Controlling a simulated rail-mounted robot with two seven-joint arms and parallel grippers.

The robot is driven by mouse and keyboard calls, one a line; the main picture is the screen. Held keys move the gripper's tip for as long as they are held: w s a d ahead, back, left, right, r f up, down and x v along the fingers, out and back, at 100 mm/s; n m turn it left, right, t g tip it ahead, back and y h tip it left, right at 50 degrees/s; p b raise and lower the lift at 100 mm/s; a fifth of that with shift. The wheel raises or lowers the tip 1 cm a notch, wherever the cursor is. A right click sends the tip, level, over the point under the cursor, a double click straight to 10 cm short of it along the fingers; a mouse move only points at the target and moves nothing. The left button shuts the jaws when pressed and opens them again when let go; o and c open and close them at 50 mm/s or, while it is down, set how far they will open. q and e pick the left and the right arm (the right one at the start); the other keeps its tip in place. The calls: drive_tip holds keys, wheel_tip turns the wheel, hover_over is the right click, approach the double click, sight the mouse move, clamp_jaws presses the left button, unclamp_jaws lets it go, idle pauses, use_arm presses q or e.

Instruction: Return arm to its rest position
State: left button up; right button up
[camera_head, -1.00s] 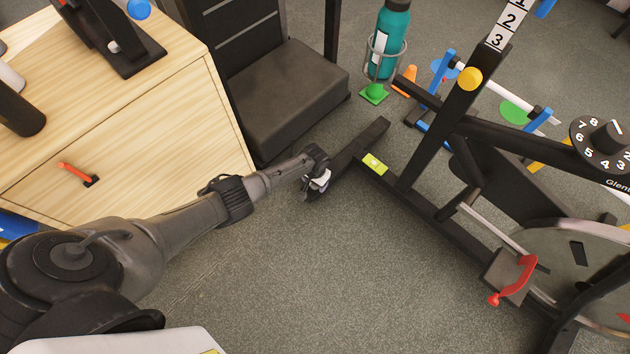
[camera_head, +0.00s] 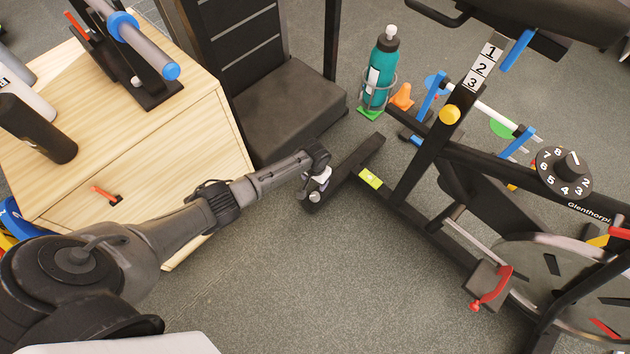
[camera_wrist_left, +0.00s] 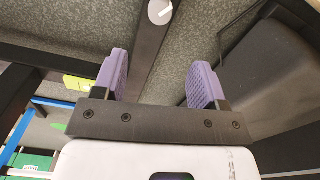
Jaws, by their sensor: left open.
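My left arm reaches in from the left in the head view. Its gripper (camera_head: 318,190) is over the floor beside the dark base bar of the exercise bike, and its fingers are small and partly hidden there. In the left wrist view the gripper (camera_wrist_left: 160,78) shows two purple fingers spread wide apart with nothing between them. Behind them lie the dark bar and grey carpet. My right gripper is not in view.
The exercise bike (camera_head: 430,165) stands to the right of my left gripper. A teal bottle (camera_head: 380,72) is in a ring holder. A black padded bench (camera_head: 285,105) and a wooden cabinet (camera_head: 190,140) stand behind and left. Carpet (camera_head: 330,290) is open in front.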

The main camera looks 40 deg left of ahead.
use_arm(q)
drive_tip(key=shift+r, duration=0.4)
idle(0.3)
